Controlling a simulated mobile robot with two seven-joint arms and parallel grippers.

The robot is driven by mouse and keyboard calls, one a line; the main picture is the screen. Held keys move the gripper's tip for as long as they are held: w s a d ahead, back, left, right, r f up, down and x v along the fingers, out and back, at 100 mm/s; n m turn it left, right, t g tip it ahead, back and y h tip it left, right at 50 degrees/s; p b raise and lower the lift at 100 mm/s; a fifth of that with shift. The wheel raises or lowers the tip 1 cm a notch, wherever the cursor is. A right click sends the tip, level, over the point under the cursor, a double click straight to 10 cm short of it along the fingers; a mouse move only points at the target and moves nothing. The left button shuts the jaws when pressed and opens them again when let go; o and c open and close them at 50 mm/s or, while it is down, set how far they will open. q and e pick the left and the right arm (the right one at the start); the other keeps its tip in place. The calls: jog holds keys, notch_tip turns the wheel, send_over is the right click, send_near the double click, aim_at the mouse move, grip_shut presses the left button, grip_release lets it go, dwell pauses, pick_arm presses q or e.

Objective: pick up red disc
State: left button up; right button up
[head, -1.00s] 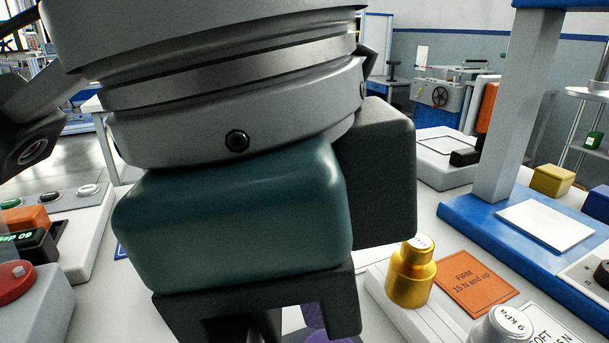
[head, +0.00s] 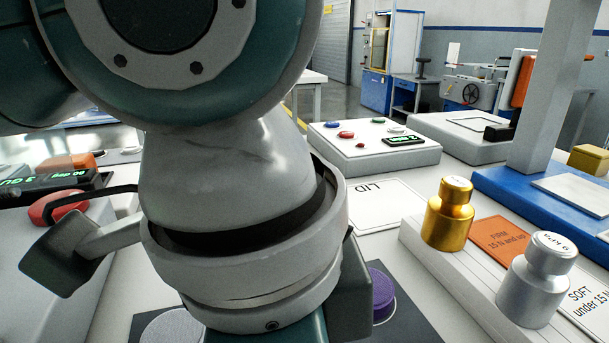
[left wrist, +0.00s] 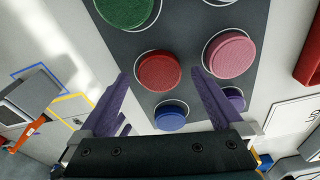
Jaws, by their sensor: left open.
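The red disc (left wrist: 158,71) lies on a dark grey mat (left wrist: 187,45) in the left wrist view. My left gripper (left wrist: 160,74) is open, with one purple finger to each side of the red disc in the picture. I cannot tell how high the fingertips are above the mat. In the head view my left arm hides the red disc and the gripper fingers.
Around the red disc are a green disc (left wrist: 123,9), a pink disc (left wrist: 230,54), a blue disc (left wrist: 171,117) and a purple disc (head: 381,293). A gold weight (head: 448,215) and a silver weight (head: 537,282) stand to the right.

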pick_arm(q)
jog(key=shift+f, duration=0.3)
jog(key=c, duration=1.4)
